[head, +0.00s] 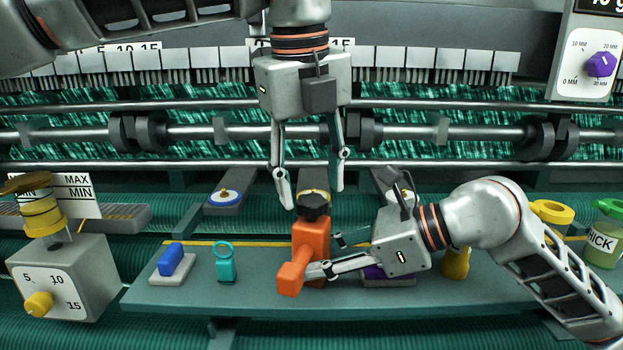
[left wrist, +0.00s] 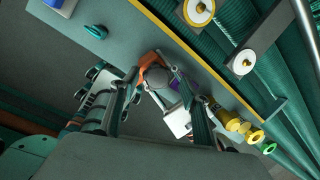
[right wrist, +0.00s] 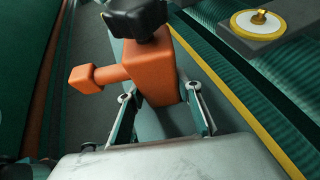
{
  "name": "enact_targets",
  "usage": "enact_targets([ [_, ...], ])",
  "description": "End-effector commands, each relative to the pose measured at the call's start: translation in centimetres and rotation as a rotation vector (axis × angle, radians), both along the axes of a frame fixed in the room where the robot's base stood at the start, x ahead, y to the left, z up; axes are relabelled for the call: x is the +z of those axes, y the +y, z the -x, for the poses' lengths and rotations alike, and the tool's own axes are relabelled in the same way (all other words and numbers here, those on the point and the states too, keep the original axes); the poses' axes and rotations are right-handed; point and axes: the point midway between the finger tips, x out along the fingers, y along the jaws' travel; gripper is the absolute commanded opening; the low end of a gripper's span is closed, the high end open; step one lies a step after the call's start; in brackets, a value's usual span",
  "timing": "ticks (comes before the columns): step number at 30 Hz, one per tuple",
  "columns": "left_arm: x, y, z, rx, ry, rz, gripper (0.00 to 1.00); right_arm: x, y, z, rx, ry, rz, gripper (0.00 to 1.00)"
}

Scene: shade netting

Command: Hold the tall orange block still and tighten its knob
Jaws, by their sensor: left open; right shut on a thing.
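The tall orange block (head: 311,240) stands upright on the grey-green shelf, with a short arm sticking out toward the lower left. Its black knob (head: 313,205) sits on top. My right gripper (head: 322,256) is shut on the block's body from the right; the right wrist view shows its fingers on both sides of the block (right wrist: 155,75) below the knob (right wrist: 135,20). My left gripper (head: 312,200) points down from above, open, its fingertips above and around the knob's sides. In the left wrist view the knob (left wrist: 157,77) shows between the open fingers; whether they touch it I cannot tell.
The shelf (head: 190,295) also holds a blue block (head: 171,259), a teal ring piece (head: 225,263) and a purple piece (head: 385,274) partly behind my right gripper. A yellow piece (head: 456,263) stands right of it. A dial box (head: 62,280) is at left.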

Motion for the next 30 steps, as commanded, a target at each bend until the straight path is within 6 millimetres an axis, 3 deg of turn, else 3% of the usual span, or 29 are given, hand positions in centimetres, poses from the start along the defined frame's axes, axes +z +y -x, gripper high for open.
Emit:
enact_targets([
  [3, 0.1, -0.1, 0.0, 0.184, -0.002, -0.001, 0.46, 0.0, 0.0, 0.0, 0.000, 0.000, 0.000, 0.00],
  [8, 0.0, -0.1, 0.0, 0.341, 0.001, 0.000, 0.46, 0.0, 0.0, 0.0, 0.000, 0.000, 0.000, 0.00],
  [20, -0.3, 0.0, 0.0, 0.347, 0.001, 0.001, 0.46, 0.0, 0.0, 0.0, 0.000, 0.000, 0.000, 0.00],
  [30, -2.1, 0.0, 0.0, 0.345, 0.002, 0.000, 0.46, 0.0, 0.0, 0.0, 0.000, 0.000, 0.000, 0.00],
])
